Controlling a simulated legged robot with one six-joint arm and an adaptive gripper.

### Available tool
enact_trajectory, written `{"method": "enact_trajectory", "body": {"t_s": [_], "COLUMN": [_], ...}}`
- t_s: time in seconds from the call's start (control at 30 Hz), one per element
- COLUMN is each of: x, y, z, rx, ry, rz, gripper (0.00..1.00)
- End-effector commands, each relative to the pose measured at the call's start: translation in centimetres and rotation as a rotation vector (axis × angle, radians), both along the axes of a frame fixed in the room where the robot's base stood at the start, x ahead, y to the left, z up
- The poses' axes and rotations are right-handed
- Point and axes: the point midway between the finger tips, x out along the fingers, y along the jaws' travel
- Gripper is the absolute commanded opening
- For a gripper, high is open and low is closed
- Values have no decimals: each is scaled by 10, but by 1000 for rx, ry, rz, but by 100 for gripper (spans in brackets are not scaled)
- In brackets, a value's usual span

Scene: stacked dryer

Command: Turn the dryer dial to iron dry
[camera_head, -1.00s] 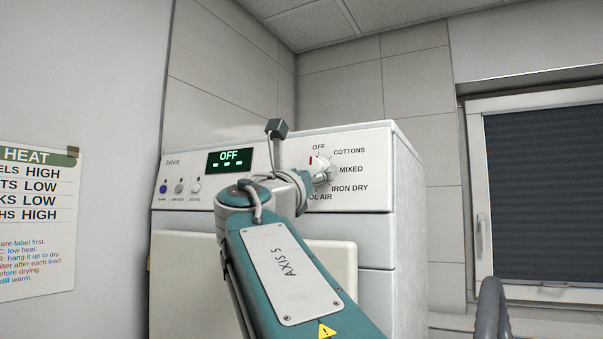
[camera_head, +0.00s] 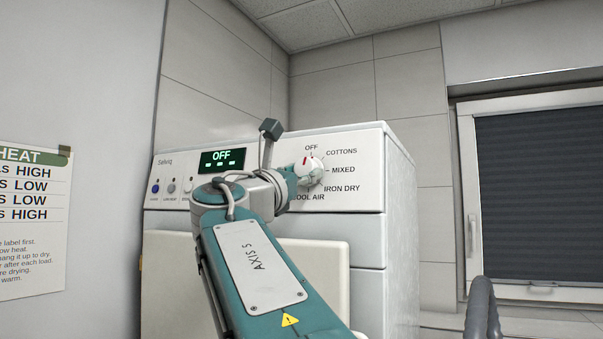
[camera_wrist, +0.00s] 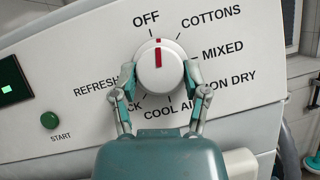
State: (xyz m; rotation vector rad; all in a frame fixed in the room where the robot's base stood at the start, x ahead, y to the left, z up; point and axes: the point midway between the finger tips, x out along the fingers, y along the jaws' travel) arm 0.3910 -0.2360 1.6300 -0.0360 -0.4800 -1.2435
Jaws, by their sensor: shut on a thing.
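The dryer dial (camera_wrist: 158,68) is a round white knob on the dryer's white panel. Its red mark points up at OFF. The iron dry label (camera_head: 342,188) is at the dial's lower right in the head view; in the wrist view, its first letters are hidden behind a finger. My gripper (camera_wrist: 160,82) is shut on the dial, one jointed finger on each side of it. In the head view, my gripper (camera_head: 307,178) covers the dial's lower part, and the dial (camera_head: 314,166) shows above it.
A green display (camera_head: 221,160) reads OFF, left of the dial. Several small buttons (camera_head: 171,187) sit on the panel's left end. A laundry chart (camera_head: 30,220) hangs on the left wall. A dark-blind window (camera_head: 530,190) is at the right.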

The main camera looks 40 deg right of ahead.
Motion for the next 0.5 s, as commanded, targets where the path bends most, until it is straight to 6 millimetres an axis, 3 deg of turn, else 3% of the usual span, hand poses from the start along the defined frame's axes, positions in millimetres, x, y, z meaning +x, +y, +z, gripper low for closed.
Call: {"method": "enact_trajectory", "body": {"t_s": [0.5], "x": [5], "y": [1], "z": [2], "rx": [178], "ry": [-434], "rz": [-78], "gripper": [11]}}
